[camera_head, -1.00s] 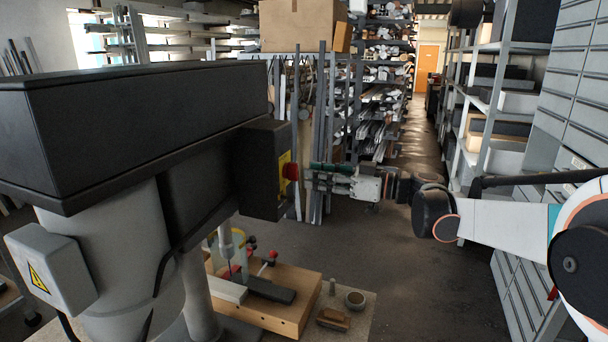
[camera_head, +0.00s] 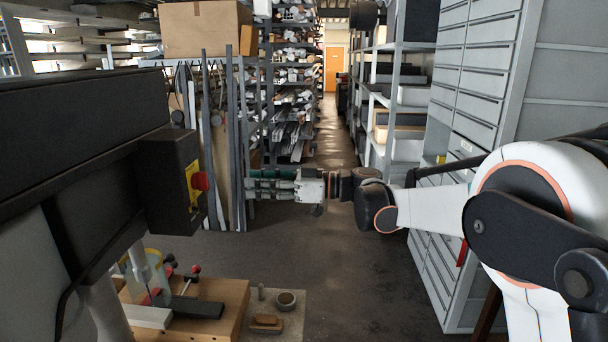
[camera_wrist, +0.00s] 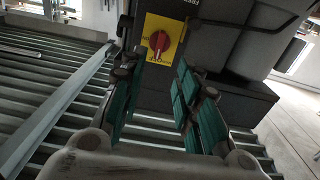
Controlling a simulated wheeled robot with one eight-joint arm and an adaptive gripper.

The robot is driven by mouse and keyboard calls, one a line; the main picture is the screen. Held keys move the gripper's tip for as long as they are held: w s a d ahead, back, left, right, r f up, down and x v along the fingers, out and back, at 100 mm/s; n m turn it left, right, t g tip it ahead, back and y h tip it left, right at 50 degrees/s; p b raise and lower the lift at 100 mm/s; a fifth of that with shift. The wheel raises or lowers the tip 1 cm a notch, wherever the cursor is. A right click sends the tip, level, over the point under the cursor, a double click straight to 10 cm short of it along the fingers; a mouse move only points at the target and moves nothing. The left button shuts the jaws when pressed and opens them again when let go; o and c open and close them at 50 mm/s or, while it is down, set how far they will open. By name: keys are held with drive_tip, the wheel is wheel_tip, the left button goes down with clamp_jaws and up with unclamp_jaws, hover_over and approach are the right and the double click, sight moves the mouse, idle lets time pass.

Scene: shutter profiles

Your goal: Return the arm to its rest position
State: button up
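My arm reaches in from the right of the head view, and its white and black links fill the right side. My gripper (camera_head: 250,184) is stretched out level to the left, in mid-air, with green finger pads. In the wrist view my gripper (camera_wrist: 158,76) is open, with a clear gap between the pads and nothing held. The red switch knob (camera_head: 201,181) on its yellow plate sits on the machine's black box, left of the fingertips and apart from them. The red knob (camera_wrist: 159,41) shows beyond the fingers in the wrist view.
The black-headed machine (camera_head: 70,140) fills the left side. Below it a wooden block (camera_head: 215,310) carries a dark bar and red-knobbed clamps. A grey drawer cabinet (camera_head: 470,90) stands behind my arm. Profile racks (camera_head: 290,100) stand at the back. The aisle floor (camera_head: 345,260) is clear.

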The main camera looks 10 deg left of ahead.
drive_tip(key=s+d+f+m+t+h+b, duration=0.3)
drive_tip(key=s+d+f+m+h+b, duration=0.2)
drive_tip(key=s+d+f, duration=0.4)
drive_tip(key=s+d+f+m+t+h+b, duration=0.3)
drive_tip(key=s+d+f+m+h, duration=0.4)
drive_tip(key=d, duration=1.2)
drive_tip(key=s+d+f+m+t+h+b, duration=0.3)
drive_tip(key=s+d+f+m+h+b, duration=0.3)
drive_tip(key=s+d+f, duration=0.7)
drive_tip(key=shift+d+f+m+b, duration=0.35)
drive_tip(key=shift+d+f+m, duration=0.2)
drive_tip(key=shift+d+m, duration=0.25)
